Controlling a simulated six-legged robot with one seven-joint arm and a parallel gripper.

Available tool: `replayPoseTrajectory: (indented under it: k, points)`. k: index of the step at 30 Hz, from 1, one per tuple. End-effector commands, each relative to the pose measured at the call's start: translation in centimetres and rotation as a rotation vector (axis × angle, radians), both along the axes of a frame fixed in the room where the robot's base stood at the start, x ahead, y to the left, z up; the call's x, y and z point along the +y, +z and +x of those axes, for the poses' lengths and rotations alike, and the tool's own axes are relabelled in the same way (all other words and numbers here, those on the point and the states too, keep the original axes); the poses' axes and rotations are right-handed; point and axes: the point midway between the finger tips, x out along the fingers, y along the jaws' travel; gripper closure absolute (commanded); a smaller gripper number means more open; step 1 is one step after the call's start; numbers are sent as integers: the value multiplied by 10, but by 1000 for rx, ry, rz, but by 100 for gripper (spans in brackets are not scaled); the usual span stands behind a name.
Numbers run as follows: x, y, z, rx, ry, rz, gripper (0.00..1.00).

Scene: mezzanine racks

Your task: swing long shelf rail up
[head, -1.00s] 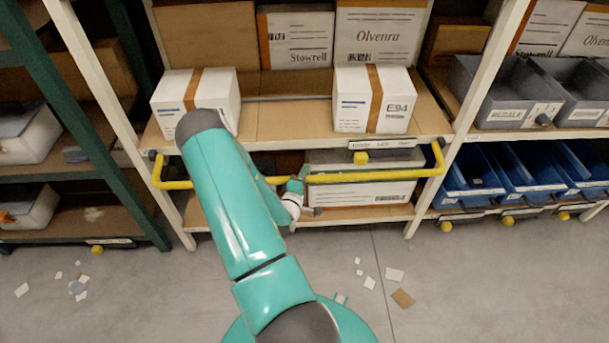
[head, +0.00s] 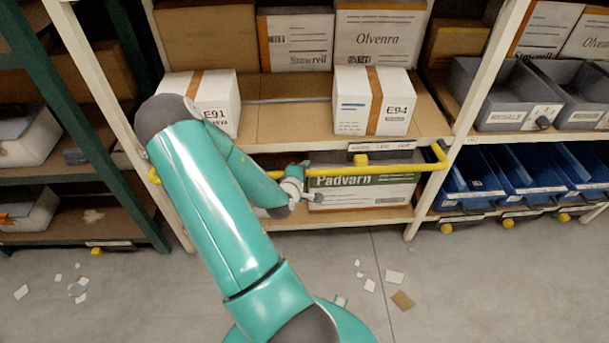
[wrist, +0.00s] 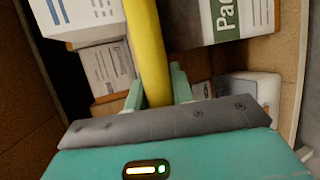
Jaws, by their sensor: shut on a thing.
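The long yellow shelf rail (head: 375,171) runs across the front of the middle rack, just below the middle shelf board. Its right end bends up at the rack post, and my arm hides most of its left part. My gripper (head: 307,184) is shut on the rail near the middle of its length. In the wrist view the rail (wrist: 147,50) passes between the two green fingers of my gripper (wrist: 158,88).
A Padvarn box (head: 365,190) sits on the lower shelf behind the rail. Boxes E91 (head: 217,105) and E94 (head: 372,100) stand on the shelf above. Blue bins (head: 515,180) are at the right. Paper scraps (head: 394,277) lie on otherwise open floor.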

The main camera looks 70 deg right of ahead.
Motion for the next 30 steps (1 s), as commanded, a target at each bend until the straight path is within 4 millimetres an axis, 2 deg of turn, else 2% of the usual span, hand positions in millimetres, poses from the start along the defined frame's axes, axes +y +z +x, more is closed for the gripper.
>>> replayPoseTrajectory:
  k: [3, 15, 30]
  points:
    - [-2, 15, 3, 45, 4, 92, 100]
    - [-18, 50, 10, 218, 3, 428, 100]
    - [-53, 82, 25, 429, -1, 851, 100]
